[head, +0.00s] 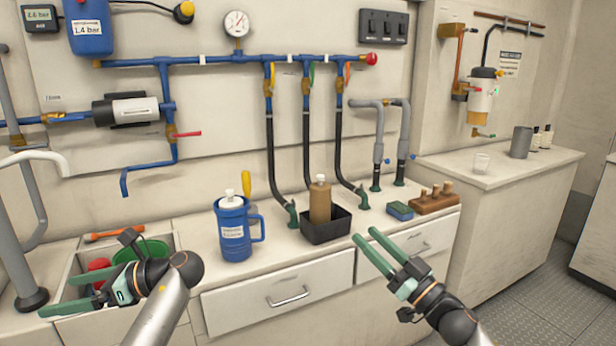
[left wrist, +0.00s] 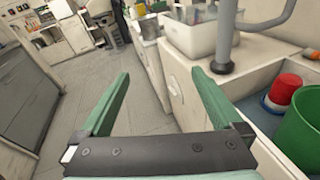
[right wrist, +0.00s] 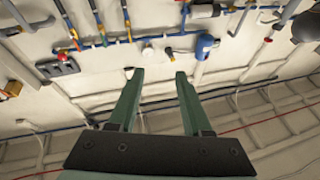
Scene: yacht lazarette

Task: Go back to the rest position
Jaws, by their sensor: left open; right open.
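My left gripper (head: 72,301) is open and empty in front of the sink bin at the lower left of the head view. It also shows open in the left wrist view (left wrist: 162,85), with grey floor beyond its fingers. My right gripper (head: 370,240) is open and empty, in front of the drawers right of the middle. In the right wrist view (right wrist: 158,78) its green fingers are apart, with wall pipes beyond and nothing between them.
A green bucket (left wrist: 302,130) and red cup (left wrist: 285,91) sit near my left gripper. Floor is clear at right.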

